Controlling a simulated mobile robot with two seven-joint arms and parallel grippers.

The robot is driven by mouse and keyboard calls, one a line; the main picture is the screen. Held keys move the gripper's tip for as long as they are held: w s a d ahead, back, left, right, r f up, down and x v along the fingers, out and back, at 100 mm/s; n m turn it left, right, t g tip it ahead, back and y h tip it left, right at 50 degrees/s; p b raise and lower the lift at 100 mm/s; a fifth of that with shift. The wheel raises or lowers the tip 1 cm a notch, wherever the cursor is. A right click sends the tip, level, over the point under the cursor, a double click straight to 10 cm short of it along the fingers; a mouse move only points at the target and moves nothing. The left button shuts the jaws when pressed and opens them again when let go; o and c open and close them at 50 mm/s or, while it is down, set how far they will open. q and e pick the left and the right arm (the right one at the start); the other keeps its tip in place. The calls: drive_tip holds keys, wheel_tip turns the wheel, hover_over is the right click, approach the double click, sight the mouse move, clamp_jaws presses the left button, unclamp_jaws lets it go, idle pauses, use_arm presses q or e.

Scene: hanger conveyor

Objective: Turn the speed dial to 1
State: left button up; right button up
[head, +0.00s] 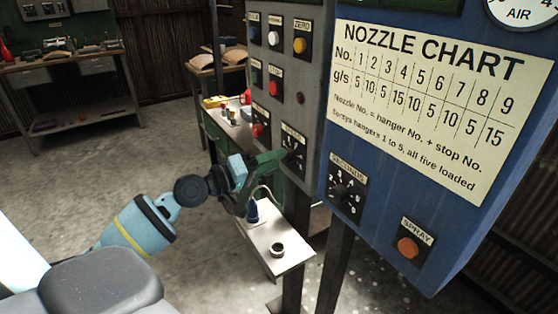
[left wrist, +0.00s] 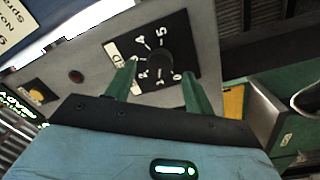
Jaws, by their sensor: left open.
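The speed dial (head: 294,143) is a black knob on a black numbered plate, low on the grey control panel. In the left wrist view the speed dial (left wrist: 159,64) shows its knob close up, with white numbers around it and 5 and 4 readable near the top. My left gripper (head: 282,157) is at the dial in the head view, its green fingers pointing at the plate. In the left wrist view the left gripper (left wrist: 160,74) is open, one finger either side of the knob. I cannot tell whether they touch it. The knob's exact setting is unclear. My right gripper is out of view.
A blue panel right of the dial carries the nozzle chart (head: 425,105), a seconds dial (head: 346,190) and an orange spray button (head: 407,248). Coloured buttons, including a red one (head: 258,130), sit beside and above the speed dial. A small white table (head: 290,240) stands below.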

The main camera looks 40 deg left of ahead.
use_arm(q)
drive_tip(key=b+v, duration=0.1)
drive_tip(key=v, duration=0.4)
drive_tip(key=shift+s+a+b, duration=0.1)
drive_tip(key=shift+s+b, duration=0.2)
drive_tip(key=shift+b, duration=0.05)
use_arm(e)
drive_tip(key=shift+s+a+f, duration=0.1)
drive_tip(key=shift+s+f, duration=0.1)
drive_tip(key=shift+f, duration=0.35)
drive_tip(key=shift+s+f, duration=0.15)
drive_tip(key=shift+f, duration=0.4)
use_arm(q)
drive_tip(key=shift+f, duration=0.15)
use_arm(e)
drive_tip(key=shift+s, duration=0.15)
